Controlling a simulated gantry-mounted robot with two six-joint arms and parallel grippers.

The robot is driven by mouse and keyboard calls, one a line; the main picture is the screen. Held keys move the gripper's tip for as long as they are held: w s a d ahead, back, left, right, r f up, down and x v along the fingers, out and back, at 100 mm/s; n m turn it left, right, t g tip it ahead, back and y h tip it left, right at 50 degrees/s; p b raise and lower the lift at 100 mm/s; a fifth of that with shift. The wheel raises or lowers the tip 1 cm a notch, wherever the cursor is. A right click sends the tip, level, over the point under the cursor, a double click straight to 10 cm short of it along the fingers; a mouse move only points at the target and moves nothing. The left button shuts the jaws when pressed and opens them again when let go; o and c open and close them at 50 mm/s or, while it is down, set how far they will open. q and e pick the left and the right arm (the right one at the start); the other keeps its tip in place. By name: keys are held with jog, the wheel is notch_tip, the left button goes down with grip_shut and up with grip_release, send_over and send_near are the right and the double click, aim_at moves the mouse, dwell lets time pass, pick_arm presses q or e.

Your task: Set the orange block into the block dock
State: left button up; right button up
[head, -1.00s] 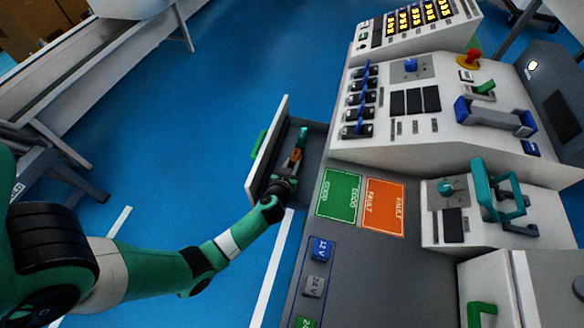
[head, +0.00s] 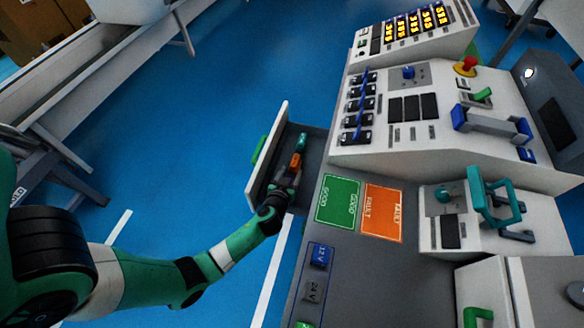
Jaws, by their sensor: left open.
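The orange block (head: 296,161) is small and lies inside an open drawer (head: 284,112) on the left side of the console. A teal item (head: 302,141) lies just beyond it. My left gripper (head: 291,174) reaches into the drawer from below, its tips close to the near end of the orange block. It is open; contact with the block is too small to make out. A row of labelled blocks, blue 12V (head: 320,254), grey 24V (head: 312,290) and a green one, sits on the console's near surface. I cannot tell which part is the block dock. My right gripper is not in view.
The drawer's white front stands up on the left, with a green handle (head: 259,150). Green GOOD (head: 338,200) and orange FAULT (head: 382,212) pads lie flat right of the drawer. Switches, a teal-handled unit (head: 490,204) and a red knob (head: 466,67) crowd the right.

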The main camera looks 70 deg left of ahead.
pick_arm(q)
jog(key=v, duration=0.3)
jog(key=p+v, duration=0.1)
jog(key=v, duration=0.5)
jog(key=shift+s+d+f+p, duration=0.1)
jog(key=shift+d+f+p, duration=0.15)
jog(key=shift+p, duration=0.15)
jog(key=o, duration=0.4)
